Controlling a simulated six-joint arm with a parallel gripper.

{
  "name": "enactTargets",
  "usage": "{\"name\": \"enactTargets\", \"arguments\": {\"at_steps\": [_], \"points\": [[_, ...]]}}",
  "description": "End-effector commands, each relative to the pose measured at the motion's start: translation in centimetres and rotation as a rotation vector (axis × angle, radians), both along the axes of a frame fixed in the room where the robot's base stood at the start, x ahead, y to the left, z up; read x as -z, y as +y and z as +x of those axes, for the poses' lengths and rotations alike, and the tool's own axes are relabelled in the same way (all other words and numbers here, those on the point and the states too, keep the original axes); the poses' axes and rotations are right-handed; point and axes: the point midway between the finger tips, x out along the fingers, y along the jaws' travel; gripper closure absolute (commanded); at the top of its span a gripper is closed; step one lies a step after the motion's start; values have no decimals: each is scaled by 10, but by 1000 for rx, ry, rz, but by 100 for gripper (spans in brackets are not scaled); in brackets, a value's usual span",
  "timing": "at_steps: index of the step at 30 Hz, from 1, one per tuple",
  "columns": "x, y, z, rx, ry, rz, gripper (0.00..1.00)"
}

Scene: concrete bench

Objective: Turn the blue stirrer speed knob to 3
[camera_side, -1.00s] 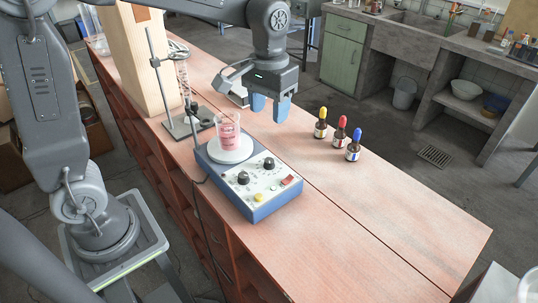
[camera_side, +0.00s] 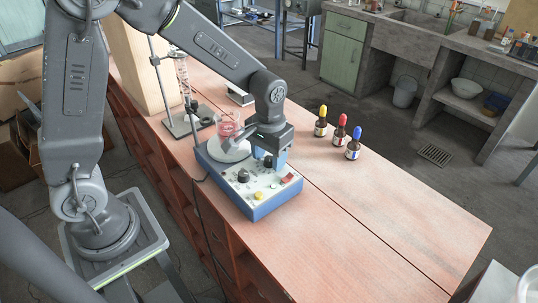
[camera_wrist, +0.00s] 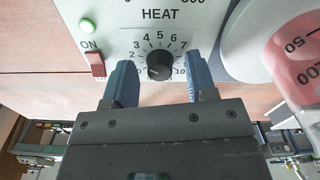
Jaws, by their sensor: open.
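The blue stirrer (camera_side: 262,208) stands on the bench with a pale control panel. In the wrist view a black knob (camera_wrist: 160,65) is ringed by a numbered scale that reads up to 10. The HEAT label and part of another scale lie above it. My gripper (camera_wrist: 160,60) is open, with one blue finger on each side of this knob and gaps visible between. The exact pointer reading is too small to tell. In the side view my gripper (camera_side: 270,160) is low over the panel and largely hides this knob. The other black knob (camera_side: 243,175) is clear of it.
A beaker of pink liquid (camera_side: 226,131) stands on the stirrer's round white plate (camera_side: 230,153), close to my gripper. Dropper bottles (camera_side: 338,134) stand right. The near bench is clear.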

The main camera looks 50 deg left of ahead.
Motion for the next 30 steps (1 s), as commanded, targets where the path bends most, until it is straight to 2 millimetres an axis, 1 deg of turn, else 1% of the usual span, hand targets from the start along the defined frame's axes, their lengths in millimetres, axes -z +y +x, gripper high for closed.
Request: {"name": "enactTargets", "arguments": {"at_steps": [7,22,23,25,30], "points": [[1,0,0,0,0,0,48],[0,0,0,0,0,0,96],[0,0,0,0,0,0,98],[0,0,0,10,1,0,98],[0,0,0,103,1,0,98]]}}
